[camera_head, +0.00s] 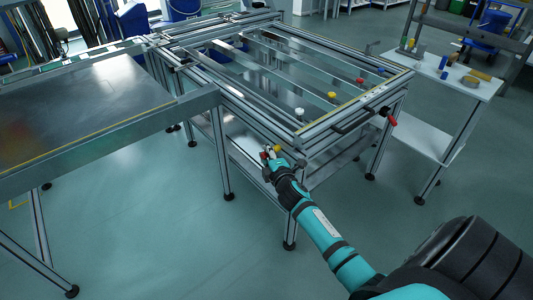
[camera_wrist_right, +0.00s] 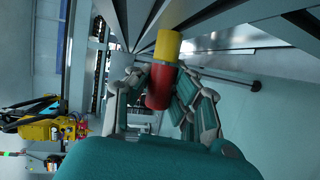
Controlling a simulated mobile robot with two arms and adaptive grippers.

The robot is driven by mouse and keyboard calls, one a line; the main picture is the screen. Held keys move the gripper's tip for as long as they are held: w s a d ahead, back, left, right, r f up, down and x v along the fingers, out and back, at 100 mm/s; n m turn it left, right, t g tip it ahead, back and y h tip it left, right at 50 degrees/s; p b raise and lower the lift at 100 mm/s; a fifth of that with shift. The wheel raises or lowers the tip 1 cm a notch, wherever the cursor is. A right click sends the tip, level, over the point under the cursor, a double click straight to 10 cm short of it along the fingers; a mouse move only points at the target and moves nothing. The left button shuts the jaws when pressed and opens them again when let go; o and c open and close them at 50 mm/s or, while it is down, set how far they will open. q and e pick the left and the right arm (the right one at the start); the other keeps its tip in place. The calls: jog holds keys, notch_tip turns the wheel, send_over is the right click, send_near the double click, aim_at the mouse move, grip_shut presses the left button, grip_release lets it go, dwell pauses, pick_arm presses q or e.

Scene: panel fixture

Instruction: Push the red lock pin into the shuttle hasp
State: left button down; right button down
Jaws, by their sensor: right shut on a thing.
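My right gripper (camera_head: 268,158) is at the near corner of the aluminium frame table, beside its front leg. In the right wrist view my right gripper (camera_wrist_right: 160,92) is shut on the red lock pin (camera_wrist_right: 158,88), a red cylinder standing between the fingers. A yellow cylinder (camera_wrist_right: 168,44) lies in line with its far end; I cannot tell whether they are one piece. In the head view a yellow end (camera_head: 277,149) shows just past the fingers. I cannot make out the shuttle hasp. My left gripper is not in view.
The frame table (camera_head: 318,128) carries rails and several coloured knobs. A red-ended handle (camera_head: 391,119) sticks out at its right corner. A dark metal-topped table (camera_head: 85,110) stands left, and a white side table (camera_head: 445,72) with small parts right. The floor in front is clear.

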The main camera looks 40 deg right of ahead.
jog(key=shift+d+r, duration=0.2)
jog(key=shift+d, duration=0.15)
jog(key=shift+s+a+f, duration=0.1)
jog(key=shift+s+a, duration=0.1)
jog(key=shift+a, duration=1.25)
jog(key=shift+w+p, duration=0.1)
jog(key=shift+p, duration=0.2)
dwell(0.6)
jog(key=shift+w+d, duration=0.1)
jog(key=shift+d, duration=0.95)
dwell(0.3)
jog(key=shift+d, duration=0.5)
dwell(0.4)
jog(key=shift+a, duration=0.15)
jog(key=shift+a, duration=1.4)
